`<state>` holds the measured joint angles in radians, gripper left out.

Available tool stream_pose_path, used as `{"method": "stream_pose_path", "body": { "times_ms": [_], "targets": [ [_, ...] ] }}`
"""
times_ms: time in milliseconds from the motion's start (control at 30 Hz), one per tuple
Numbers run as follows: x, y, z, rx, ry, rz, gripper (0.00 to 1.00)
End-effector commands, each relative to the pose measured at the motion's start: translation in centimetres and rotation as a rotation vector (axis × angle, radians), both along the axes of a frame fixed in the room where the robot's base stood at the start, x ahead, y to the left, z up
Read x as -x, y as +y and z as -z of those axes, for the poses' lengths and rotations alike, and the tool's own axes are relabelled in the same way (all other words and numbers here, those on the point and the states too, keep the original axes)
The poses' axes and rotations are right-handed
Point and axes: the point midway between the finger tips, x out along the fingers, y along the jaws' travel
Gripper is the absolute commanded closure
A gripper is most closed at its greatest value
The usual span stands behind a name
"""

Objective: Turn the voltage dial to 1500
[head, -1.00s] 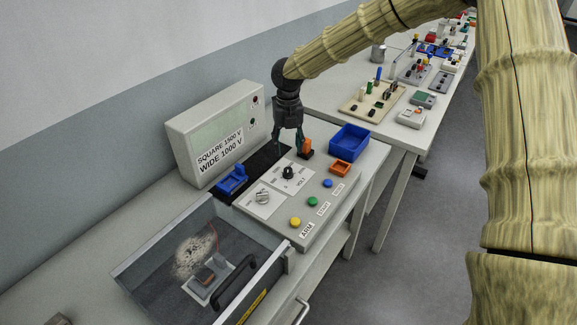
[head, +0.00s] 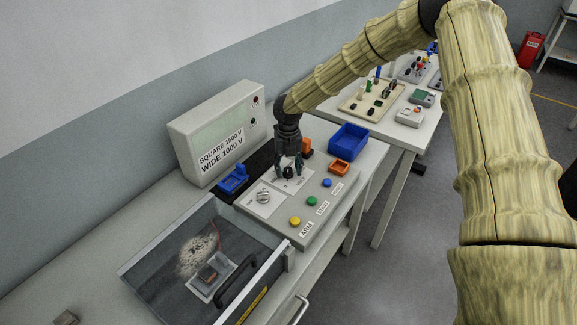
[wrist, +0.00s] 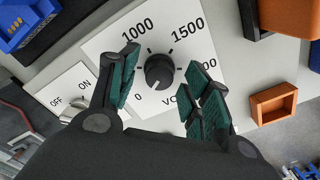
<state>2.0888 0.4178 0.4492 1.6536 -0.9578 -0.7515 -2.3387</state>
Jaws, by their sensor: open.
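The voltage dial (wrist: 159,72) is a black round knob on a white plate (wrist: 110,42) marked 0, 1000, 1500 and a partly hidden higher number. A small white mark on the knob's lower left side appears to face the 0. My gripper (wrist: 163,66) is open, with one green-padded finger on each side of the dial; I cannot tell whether either touches it. In the head view my gripper (head: 290,164) points down over the dial (head: 288,173).
An ON/OFF switch (head: 263,197) lies beside the dial plate. Yellow (head: 295,222), green (head: 312,201) and blue (head: 327,183) buttons line the front. An orange tray (head: 341,168), blue bin (head: 349,140) and blue holder (head: 233,179) stand close. The display box (head: 218,134) stands behind.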

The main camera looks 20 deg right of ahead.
Motion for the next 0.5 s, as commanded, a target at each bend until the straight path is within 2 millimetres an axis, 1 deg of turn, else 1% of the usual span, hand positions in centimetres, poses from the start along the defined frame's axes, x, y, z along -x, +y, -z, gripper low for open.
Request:
{"method": "stream_pose_path", "body": {
  "times_ms": [133, 167, 300, 367, 400, 500],
  "targets": [
    [-0.01, 0.0, 0.0, 0.0, 0.0, 0.0, 0.52],
    [-0.01, 0.0, 0.0, 0.0, 0.0, 0.0, 0.53],
    [-0.01, -0.01, -0.02, 0.0, 0.0, 0.0, 0.79],
    [-0.01, -0.02, -0.02, 0.0, 0.0, 0.0, 0.9],
    [-0.01, -0.03, -0.02, 0.0, 0.0, 0.0, 0.97],
    [-0.01, -0.04, -0.03, 0.0, 0.0, 0.001, 0.98]
  ]
}}
